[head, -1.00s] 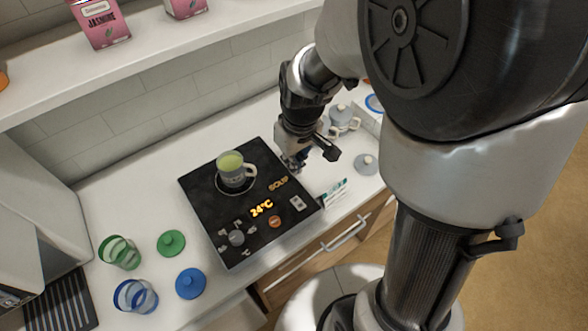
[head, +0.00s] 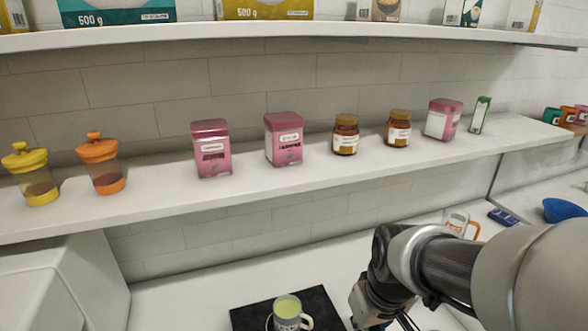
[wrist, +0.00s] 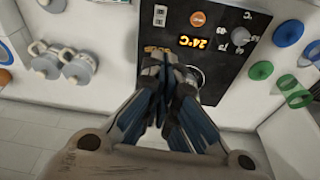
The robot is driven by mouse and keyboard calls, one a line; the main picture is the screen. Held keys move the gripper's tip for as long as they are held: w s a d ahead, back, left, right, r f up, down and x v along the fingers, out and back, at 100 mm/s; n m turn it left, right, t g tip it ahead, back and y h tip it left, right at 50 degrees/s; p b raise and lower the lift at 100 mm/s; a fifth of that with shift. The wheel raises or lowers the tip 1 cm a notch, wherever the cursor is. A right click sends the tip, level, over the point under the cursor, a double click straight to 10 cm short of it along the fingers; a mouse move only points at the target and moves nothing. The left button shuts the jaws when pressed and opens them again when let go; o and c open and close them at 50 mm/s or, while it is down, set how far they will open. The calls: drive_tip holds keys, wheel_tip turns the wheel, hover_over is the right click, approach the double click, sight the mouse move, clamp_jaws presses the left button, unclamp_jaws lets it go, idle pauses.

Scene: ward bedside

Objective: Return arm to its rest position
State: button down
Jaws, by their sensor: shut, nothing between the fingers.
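My gripper (wrist: 178,78) is shut and empty in the wrist view, its blue-grey fingers together above the black hot plate (wrist: 225,72). In the head view my arm's wrist end shows at the lower right, and the fingertips are not clearly visible there. A grey mug with pale green contents (head: 288,318) stands on the hot plate (head: 250,318), to the left of my wrist. In the wrist view the fingers hide most of the area where the mug stands.
A shelf (head: 250,192) with pink tins (head: 211,150), brown jars (head: 345,136) and lidded jars (head: 103,163) runs above the counter. In the wrist view, lidded grey pots (wrist: 78,70) are left, and blue (wrist: 288,32) and green (wrist: 261,70) lids right.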

drive_tip(key=s+r+m+t+b, duration=0.2)
drive_tip(key=s+r+b, duration=0.1)
drive_tip(key=s, duration=1)
drive_tip(key=shift+d+r+m, duration=0.3)
drive_tip(key=shift+r, duration=0.3)
drive_tip(key=c, duration=2.3)
unclamp_jaws()
